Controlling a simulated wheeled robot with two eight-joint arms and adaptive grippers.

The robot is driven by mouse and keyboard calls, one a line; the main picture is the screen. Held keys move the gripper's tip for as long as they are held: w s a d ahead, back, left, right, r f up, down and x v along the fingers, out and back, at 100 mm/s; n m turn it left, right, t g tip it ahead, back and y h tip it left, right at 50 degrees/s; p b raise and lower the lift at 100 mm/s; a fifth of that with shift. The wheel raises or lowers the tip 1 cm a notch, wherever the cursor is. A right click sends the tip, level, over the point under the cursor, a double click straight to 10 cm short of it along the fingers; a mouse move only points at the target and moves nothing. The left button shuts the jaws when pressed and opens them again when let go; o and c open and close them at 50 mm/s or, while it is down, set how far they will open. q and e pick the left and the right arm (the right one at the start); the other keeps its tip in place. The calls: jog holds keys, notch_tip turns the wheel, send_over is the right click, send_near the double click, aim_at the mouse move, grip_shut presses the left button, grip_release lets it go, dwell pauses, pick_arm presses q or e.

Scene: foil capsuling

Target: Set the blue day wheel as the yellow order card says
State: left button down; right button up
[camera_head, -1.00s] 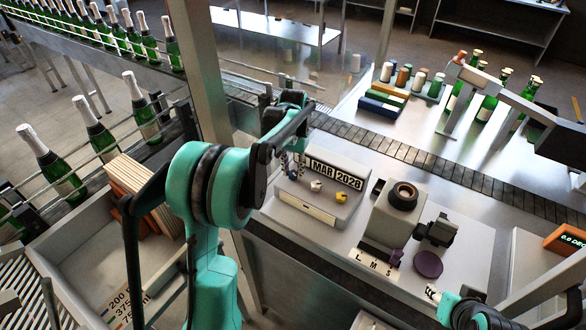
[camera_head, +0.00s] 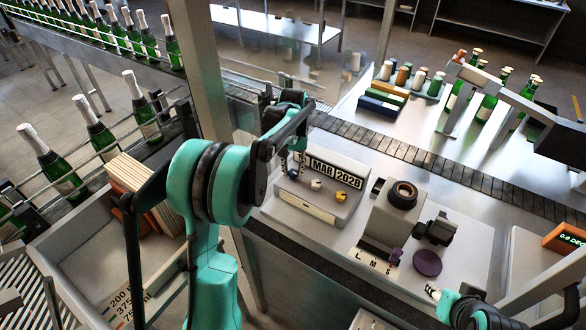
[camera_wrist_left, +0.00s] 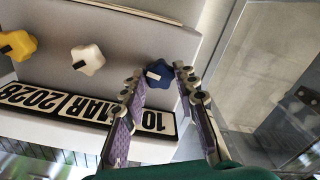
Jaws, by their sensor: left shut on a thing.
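The blue day wheel (camera_wrist_left: 158,72) is a lobed knob on the grey date box (camera_head: 345,180). In the left wrist view my left gripper (camera_wrist_left: 160,76) is shut on it, one finger on each side. The display beside it, upside down there, reads 10 (camera_wrist_left: 153,120), MAR, and apparently 2028. In the head view my left gripper (camera_head: 297,168) hides the wheel and most of the day number. A pale cream card (camera_head: 307,207) is on the box front; its writing is too small to read, and I see no clearly yellow card. My right gripper (camera_head: 433,292) is low on the right, its opening unclear.
A white knob (camera_head: 316,184) and a yellow knob (camera_head: 341,196) sit close beside the blue one. A grey machine with a dark round opening (camera_head: 403,196) and a purple disc (camera_head: 427,263) stand to the right. A slatted conveyor (camera_head: 400,150) runs behind the box.

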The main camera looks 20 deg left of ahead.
aim_at(293, 173)
pick_arm(q)
jog(key=c, duration=1.2)
grip_release()
jog(key=shift+o, duration=0.2)
notch_tip(293, 173, up, 12)
jog(key=s+d+f+m+t+b, duration=0.1)
jog(key=s+d+f+t+b, duration=0.1)
jog(key=s+d, duration=0.3)
jog(key=s+d+f+m+t+b, duration=0.1)
jog(key=s+d+f+t+b, duration=0.15)
jog(key=s, duration=0.55)
jog(key=s+d+f+m+t+b, duration=0.1)
jog(key=s+d+f+t+b, duration=0.1)
jog(key=s+f, duration=0.9)
jog(key=shift+s+d+m+t+b, duration=0.35)
jog(key=shift+d+b, duration=0.5)
jog(key=shift+b, duration=0.2)
pick_arm(e)
notch_tip(293, 173, down, 8)
jog(key=shift+f, duration=0.25)
